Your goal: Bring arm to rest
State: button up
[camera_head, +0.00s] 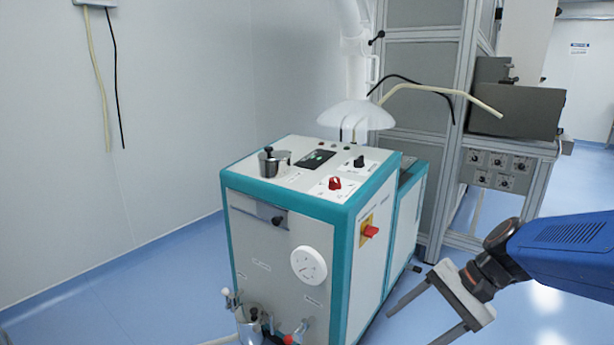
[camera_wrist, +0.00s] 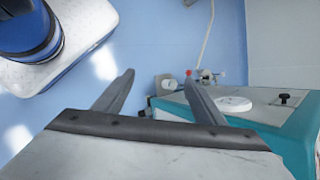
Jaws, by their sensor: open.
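My gripper (camera_head: 417,318) is at the lower right in the head view, to the right of the teal and white machine (camera_head: 275,237). Its two fingers are apart and hold nothing. In the wrist view the open fingers of my gripper (camera_wrist: 160,88) point away over the blue floor, with the machine (camera_wrist: 270,115) to their right. My blue arm link enters from the right edge of the head view. The rest of the arm is out of that view.
The machine carries a steel pot (camera_head: 274,163), a red knob (camera_head: 335,183), a red side switch (camera_head: 370,231) and a round white dial (camera_head: 308,265). Steel fittings (camera_head: 250,322) stand at its front base. A grey cabinet frame (camera_head: 415,130) is behind. Blue floor (camera_head: 100,300) is clear at left.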

jog(key=s+d+r+n+t+h, duration=0.2)
jog(key=s+d+n+t+h, duration=0.2)
jog(key=s+d+n+h, duration=0.3)
jog(key=shift+s+d+n, duration=0.15)
jog(key=shift+s+n, duration=0.7)
jog(key=shift+n, duration=0.35)
jog(key=shift+r, duration=0.1)
